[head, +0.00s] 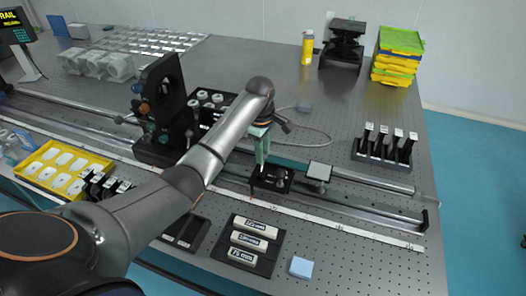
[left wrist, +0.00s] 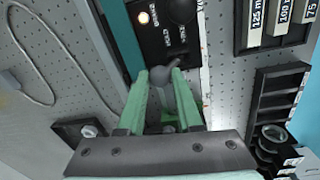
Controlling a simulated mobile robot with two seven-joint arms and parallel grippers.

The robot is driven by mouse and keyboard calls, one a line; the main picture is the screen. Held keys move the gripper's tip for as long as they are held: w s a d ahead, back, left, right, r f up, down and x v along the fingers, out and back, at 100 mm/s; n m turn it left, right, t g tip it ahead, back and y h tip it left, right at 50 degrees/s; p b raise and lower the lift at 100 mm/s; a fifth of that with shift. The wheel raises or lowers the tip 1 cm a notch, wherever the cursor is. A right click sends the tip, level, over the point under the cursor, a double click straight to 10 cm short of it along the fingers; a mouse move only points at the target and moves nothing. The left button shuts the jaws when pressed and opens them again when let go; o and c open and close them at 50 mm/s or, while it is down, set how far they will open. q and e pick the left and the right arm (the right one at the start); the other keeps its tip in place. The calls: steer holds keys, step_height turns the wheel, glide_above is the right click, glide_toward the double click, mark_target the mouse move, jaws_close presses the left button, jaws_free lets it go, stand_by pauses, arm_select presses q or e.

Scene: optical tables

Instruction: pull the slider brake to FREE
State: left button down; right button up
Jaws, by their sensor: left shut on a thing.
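The slider (head: 270,181) is a small black block on the long rail below the end of my left arm. In the left wrist view its black top plate (left wrist: 160,45) carries small white lettering, too small and turned to read surely, and a pale round spot. The brake lever (left wrist: 163,76) is a grey knob with a short arm. My left gripper (head: 262,160) has pale green fingers pointing down at the slider. In the left wrist view the left gripper (left wrist: 168,88) is shut on the lever, with the knob between its fingertips. My right gripper is out of view.
The rails (head: 350,200) run across the perforated table. Behind the arm stands a black optical mount (head: 160,105). A small square plate (head: 319,171) is right of the slider. Labelled bars in a black tray (head: 248,245) and a blue block (head: 301,267) lie in front.

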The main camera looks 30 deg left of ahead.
mark_target(256, 184)
arm_select(q)
steer(key=shift+s, duration=0.1)
steer(key=shift+s+d+r+t+y, duration=0.1)
steer(key=shift+s+d+t+y, duration=0.15)
steer(key=shift+s+t, duration=0.55)
steer(key=shift+s+d+r+t+y, duration=0.1)
steer(key=shift+s+t+y, duration=0.25)
steer(key=shift+t, duration=0.75)
steer(key=s+t, duration=0.1)
steer(key=t, duration=0.1)
steer(key=shift+s+d+f+t, duration=0.2)
steer(key=shift+s+t, duration=0.1)
steer(key=shift+s, duration=0.1)
steer(key=t+b, duration=0.1)
steer(key=s+t+y, duration=0.1)
steer(key=shift+s+d+f+t+b, duration=0.15)
steer(key=shift+s+f+t+b, duration=0.05)
steer(key=shift+f+t+b, duration=0.15)
steer(key=shift+s+d+f+t+y+b, duration=0.15)
steer(key=shift+s+t+b, duration=0.2)
steer(key=shift+t+b, duration=0.3)
steer(key=shift+s+a+f+t+y+b, duration=0.15)
steer(key=shift+s+t+b, duration=0.15)
steer(key=shift+t+b, duration=0.35)
steer(key=shift+d+r, duration=0.1)
steer(key=shift+d, duration=0.05)
steer(key=c, duration=0.6)
jaws_free()
